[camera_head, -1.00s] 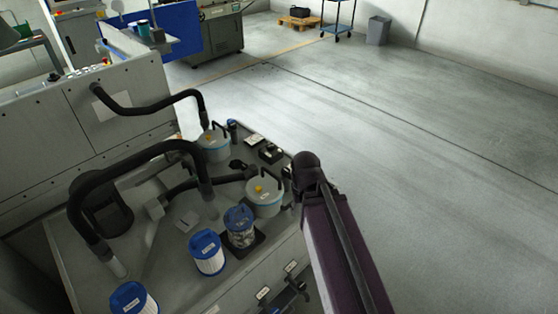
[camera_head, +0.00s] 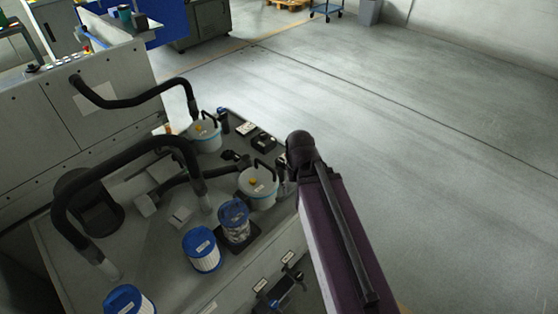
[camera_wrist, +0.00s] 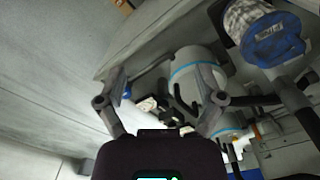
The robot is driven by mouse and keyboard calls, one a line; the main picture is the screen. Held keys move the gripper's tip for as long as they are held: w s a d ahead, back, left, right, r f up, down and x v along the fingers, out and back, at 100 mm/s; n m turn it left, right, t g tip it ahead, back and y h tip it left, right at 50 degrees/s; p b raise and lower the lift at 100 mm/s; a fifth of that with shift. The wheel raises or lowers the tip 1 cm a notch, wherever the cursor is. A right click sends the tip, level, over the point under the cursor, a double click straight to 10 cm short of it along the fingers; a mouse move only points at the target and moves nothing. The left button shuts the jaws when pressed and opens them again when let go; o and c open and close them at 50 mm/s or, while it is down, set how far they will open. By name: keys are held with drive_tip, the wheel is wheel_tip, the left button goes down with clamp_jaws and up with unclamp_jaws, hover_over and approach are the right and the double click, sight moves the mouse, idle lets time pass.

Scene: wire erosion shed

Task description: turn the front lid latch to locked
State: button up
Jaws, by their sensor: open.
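The front canister (camera_head: 258,192) is pale with a blue band, a yellow knob and a dark curved part on its lid. It stands near the right edge of the grey machine top. I cannot make out the latch itself or its position. In the wrist view a pale blue-banded canister (camera_wrist: 197,75) lies just beyond my gripper (camera_wrist: 163,85), partly behind its right finger. My gripper's fingers are spread, with nothing visibly held between them. In the head view my arm hides most of the gripper, beside the front canister's right side.
A second canister (camera_head: 205,135) stands behind. Blue-capped filters (camera_head: 202,250) and a clear blue-lidded jar (camera_head: 234,220) stand in front. A thick black hose (camera_head: 125,150) arches over the left. Small black items (camera_head: 263,142) lie behind the canister. The floor at right is clear.

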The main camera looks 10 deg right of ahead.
drive_tip(key=n+b, duration=0.2)
hover_over(280, 161)
wheel_tip(280, 161, down, 2)
drive_tip(key=shift+w+f, duration=0.15)
drive_tip(key=shift+f, duration=0.05)
drive_tip(key=shift+f+b, duration=0.2)
drive_tip(key=shift+b, duration=0.2)
wheel_tip(280, 161, down, 13)
drive_tip(key=b, duration=1.3)
drive_tip(key=shift+f, duration=0.2)
